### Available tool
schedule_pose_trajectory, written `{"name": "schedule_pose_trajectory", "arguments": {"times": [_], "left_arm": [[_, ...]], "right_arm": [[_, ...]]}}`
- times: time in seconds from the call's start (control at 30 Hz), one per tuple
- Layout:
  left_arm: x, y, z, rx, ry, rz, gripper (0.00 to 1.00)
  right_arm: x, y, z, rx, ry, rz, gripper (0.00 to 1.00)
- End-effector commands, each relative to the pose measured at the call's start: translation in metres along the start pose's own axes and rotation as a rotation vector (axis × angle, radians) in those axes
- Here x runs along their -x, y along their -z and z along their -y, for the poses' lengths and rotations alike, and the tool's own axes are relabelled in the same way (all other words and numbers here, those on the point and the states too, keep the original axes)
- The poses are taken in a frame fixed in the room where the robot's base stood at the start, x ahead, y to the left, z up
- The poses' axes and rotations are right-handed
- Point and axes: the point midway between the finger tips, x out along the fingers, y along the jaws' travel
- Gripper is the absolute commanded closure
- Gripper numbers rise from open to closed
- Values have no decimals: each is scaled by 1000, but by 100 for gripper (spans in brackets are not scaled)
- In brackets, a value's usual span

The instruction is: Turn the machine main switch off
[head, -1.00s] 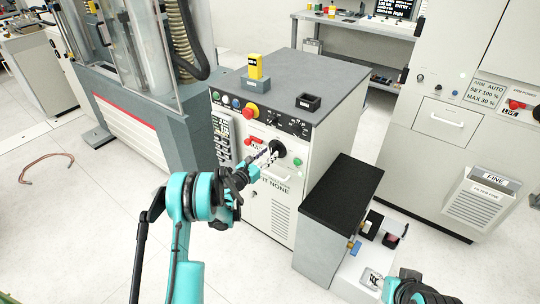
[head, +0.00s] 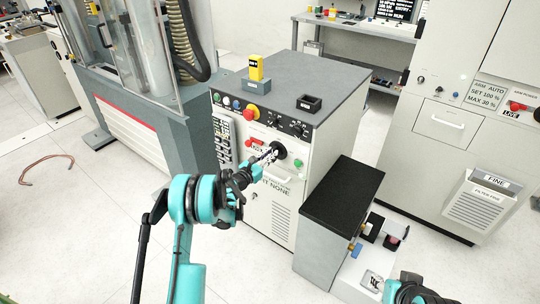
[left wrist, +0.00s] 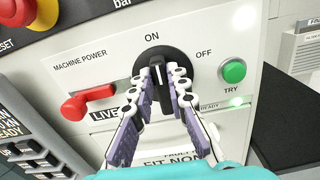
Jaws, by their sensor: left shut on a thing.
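The main switch is a black rotary knob (left wrist: 154,58) on the cream panel, between the ON and OFF labels. Its white pointer line points up toward ON. It also shows as a dark round in the head view (head: 278,149). My left gripper (left wrist: 164,78) is at the knob, one finger on each side of its grip, and is shut on it. My left gripper (head: 268,155) also shows in the head view. My right gripper (head: 373,281) is at the bottom right of the head view, too small to read.
Left of the knob are a red lever (left wrist: 88,101) and a LIVE tag (left wrist: 105,114). A green TRY button (left wrist: 232,70) is to its right. A red emergency knob (head: 250,112) sits higher up. A black-topped stand (head: 342,195) is right of the machine.

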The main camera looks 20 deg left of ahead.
Motion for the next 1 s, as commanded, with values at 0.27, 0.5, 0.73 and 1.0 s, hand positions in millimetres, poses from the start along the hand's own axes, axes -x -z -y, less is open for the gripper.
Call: {"name": "schedule_pose_trajectory", "arguments": {"times": [0.27, 0.5, 0.73, 1.0], "left_arm": [[0, 1, 4, -173, 0, 0, 100], [0, 2, 8, -396, 0, 0, 100], [0, 4, 12, -615, 1, 0, 100], [0, 7, 16, -871, 1, 0, 100]], "right_arm": [[-5, -4, 0, 0, 0, 0, 60], [-7, -5, 0, 0, 0, 0, 60], [-7, -5, 0, 0, 0, 0, 60], [-7, -5, 0, 0, 0, 0, 60]]}}
